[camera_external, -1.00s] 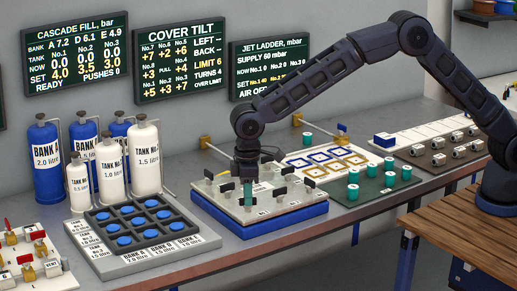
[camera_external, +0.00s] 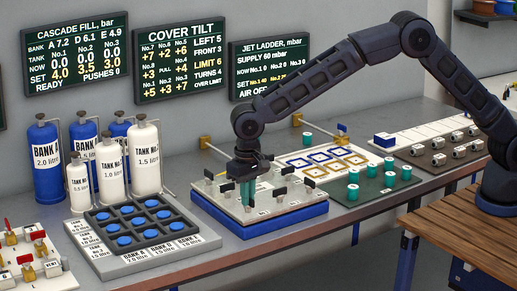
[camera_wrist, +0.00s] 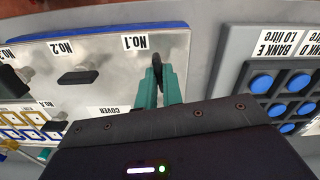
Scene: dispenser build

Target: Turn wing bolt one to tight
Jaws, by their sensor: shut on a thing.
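Wing bolt one (camera_wrist: 157,62) is a thin black wing beside the "NO.1" label in the wrist view. My gripper (camera_wrist: 157,84) is shut on it, with a green finger on either side. In the external view my gripper (camera_external: 247,192) points down at the near-left part of the cover, and hides most of that bolt. The cover (camera_external: 228,203) is a pale plate on a blue base (camera_external: 275,222), with several other black wing bolts. The No.2 wing bolt (camera_wrist: 78,77) lies left of my gripper in the wrist view.
The cover tilt board (camera_external: 180,59) reads left 5, front 3, limit 6, turns 4. A grey rack with blue discs (camera_external: 145,232) stands close left of the cover. Green cylinders (camera_external: 353,192) stand on a dark mat to the right. Gas tanks (camera_external: 81,184) stand behind left.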

